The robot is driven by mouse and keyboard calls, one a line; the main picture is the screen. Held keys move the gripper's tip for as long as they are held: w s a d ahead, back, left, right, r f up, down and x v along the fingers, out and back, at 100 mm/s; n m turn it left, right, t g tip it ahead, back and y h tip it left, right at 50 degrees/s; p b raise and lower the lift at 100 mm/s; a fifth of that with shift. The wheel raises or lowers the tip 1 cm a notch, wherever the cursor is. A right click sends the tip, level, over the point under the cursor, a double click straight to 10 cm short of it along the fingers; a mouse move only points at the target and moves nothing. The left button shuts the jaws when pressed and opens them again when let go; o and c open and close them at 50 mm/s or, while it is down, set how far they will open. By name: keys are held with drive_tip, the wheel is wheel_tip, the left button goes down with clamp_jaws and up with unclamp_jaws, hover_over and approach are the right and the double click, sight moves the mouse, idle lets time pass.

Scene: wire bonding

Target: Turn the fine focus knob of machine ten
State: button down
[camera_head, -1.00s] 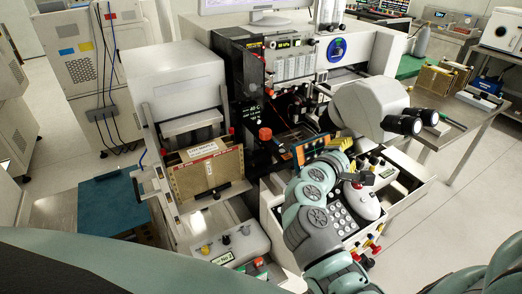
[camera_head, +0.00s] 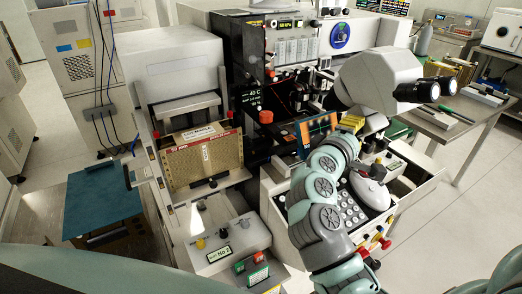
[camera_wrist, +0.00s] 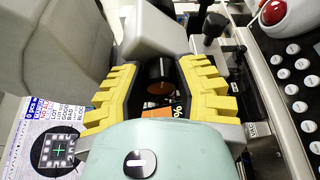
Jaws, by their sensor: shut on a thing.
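The machine (camera_head: 180,65) with a microscope head (camera_head: 375,75) fills the middle of the head view. My gripper (camera_wrist: 163,88) has yellow ridged fingers. In the wrist view they close around a black round knob (camera_wrist: 153,70) with a light ring line, below a grey block of the microscope. In the head view my gripper (camera_head: 352,121) is under the microscope head, beside the small screen. My arm hides part of this area, and the knob is not clearly visible there. The label on the machine's front is too small to read surely.
A keypad panel (camera_head: 349,208) with a grey mouse-like control (camera_head: 371,193) lies just right of my arm. The small screen (camera_head: 318,130) stands close to the left of my gripper. A metal side table (camera_head: 437,122) stands at the right. Open floor lies beyond it.

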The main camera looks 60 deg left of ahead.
drive_tip(key=c, duration=0.6)
unclamp_jaws()
drive_tip(key=v, duration=1.2)
